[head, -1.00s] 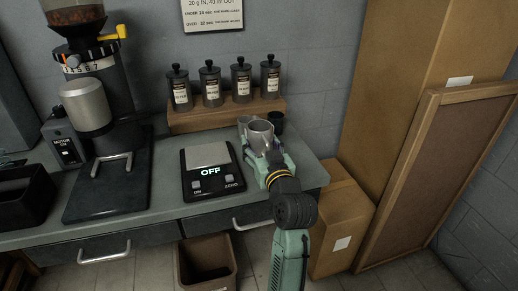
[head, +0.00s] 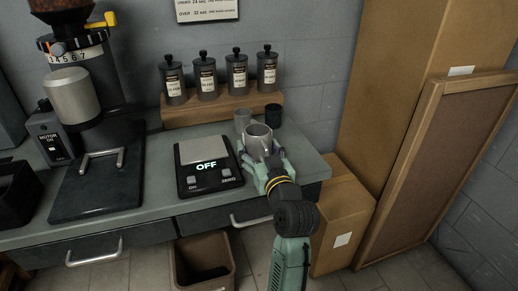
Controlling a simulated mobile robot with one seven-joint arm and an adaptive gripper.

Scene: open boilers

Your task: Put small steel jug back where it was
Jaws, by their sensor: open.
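The small steel jug (head: 258,141), a grey metal cup shape, is upright near the right end of the counter, right of the scale. My gripper (head: 264,161) is at the jug from the front, with its fingers low around the near side. The gripper is open, and its fingertips are partly hidden by the jug. I cannot tell whether the fingers touch the jug. The jug's base is hidden by the gripper.
A grey cup (head: 242,120) and a dark cup (head: 273,113) stand behind the jug. A black scale (head: 209,180) reading OFF is to the left. Several canisters stand on a wooden shelf (head: 222,109) behind. Cardboard boxes (head: 343,215) stand right of the counter (head: 312,172).

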